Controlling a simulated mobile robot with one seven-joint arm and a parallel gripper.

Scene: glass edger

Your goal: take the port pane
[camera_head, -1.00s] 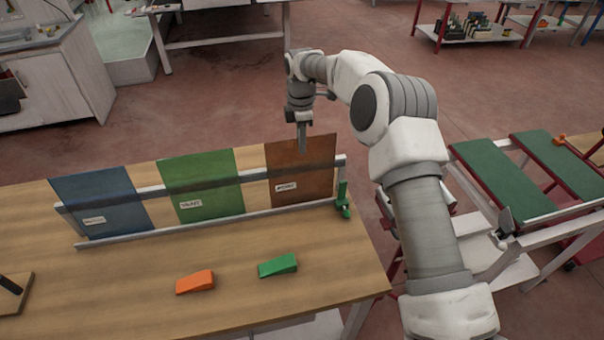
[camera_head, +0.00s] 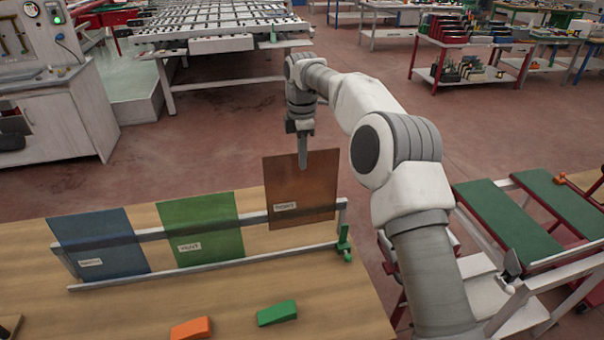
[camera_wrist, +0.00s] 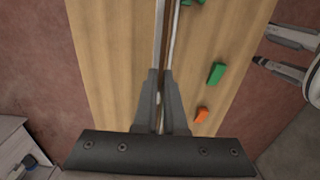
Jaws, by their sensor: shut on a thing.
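The reddish-brown port pane (camera_head: 300,195) has a small white label, too blurred to read surely. My gripper (camera_head: 302,160) is shut on its top edge, near the middle, and holds it upright. The pane's lower edge hangs above the bottom rail of the rack (camera_head: 240,259), at the rack's right end, in front of the upper rail in the head view. In the wrist view my gripper (camera_wrist: 162,95) has its fingers close together; the pane is edge-on and hard to make out there.
A blue pane (camera_head: 100,245) and a green pane (camera_head: 200,228) stand in the rack to the left. A green clamp (camera_head: 344,245) is at its right end. A green wedge (camera_head: 277,313) and an orange wedge (camera_head: 190,328) lie on the wooden table. A green-topped stand (camera_head: 495,220) is at right.

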